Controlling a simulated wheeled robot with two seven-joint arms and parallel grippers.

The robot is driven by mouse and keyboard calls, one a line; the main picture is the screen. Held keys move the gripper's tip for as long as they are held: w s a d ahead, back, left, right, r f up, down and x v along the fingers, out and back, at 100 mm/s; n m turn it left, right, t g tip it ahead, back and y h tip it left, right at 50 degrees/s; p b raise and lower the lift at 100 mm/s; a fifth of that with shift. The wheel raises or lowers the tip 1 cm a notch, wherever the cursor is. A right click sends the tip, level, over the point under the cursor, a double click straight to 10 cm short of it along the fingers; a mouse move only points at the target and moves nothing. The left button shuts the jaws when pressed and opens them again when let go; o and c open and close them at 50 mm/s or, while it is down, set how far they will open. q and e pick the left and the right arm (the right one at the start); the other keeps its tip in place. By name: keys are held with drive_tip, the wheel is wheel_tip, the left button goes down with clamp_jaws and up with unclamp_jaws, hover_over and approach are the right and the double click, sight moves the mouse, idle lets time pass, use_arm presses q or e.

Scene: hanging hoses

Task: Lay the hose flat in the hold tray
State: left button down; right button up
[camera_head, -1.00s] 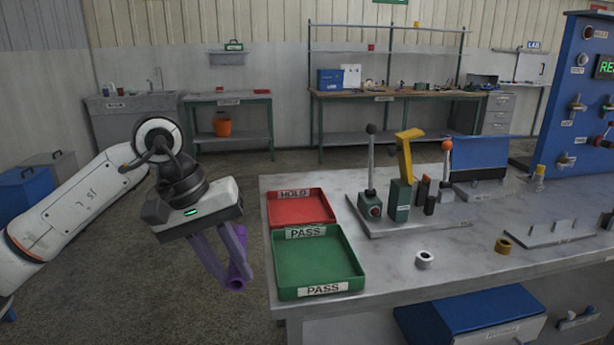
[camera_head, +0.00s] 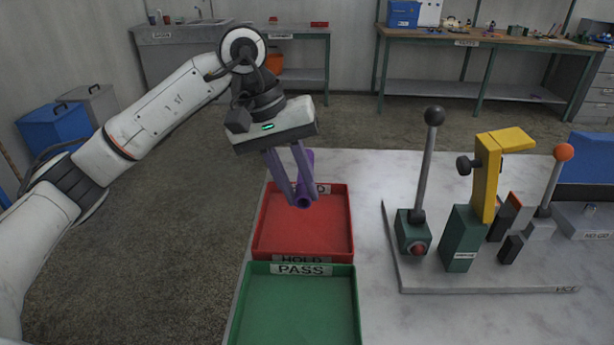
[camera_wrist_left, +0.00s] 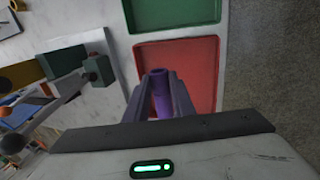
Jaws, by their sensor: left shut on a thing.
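My left gripper (camera_head: 298,190) is shut on a short purple hose (camera_head: 304,200) above the far part of the red HOLD tray (camera_head: 303,231). The hose's open end faces the head camera, and part of it is hidden by the fingers. In the left wrist view the hose (camera_wrist_left: 161,92) sits between the fingers, with the red tray (camera_wrist_left: 196,62) beyond it. The tray looks empty. I cannot tell the exact gap between hose and tray. My right gripper is not in view.
The green PASS tray (camera_head: 302,308) adjoins the red tray on its near side.

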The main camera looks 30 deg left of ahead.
use_arm(q)
drive_tip(key=shift+s+f+b, duration=0.2)
drive_tip(key=shift+f+b, duration=0.3)
drive_tip(key=shift+f, duration=0.3)
wheel_tip(320, 180, down, 7)
drive_tip(key=b, duration=0.5)
drive_tip(key=shift+w, duration=0.1)
drive_tip(key=shift+f+b, duration=0.4)
drive_tip(key=shift+f, duration=0.5)
drive_tip(key=c, duration=1.5)
unclamp_jaws()
drive_tip(key=shift+o, duration=0.3)
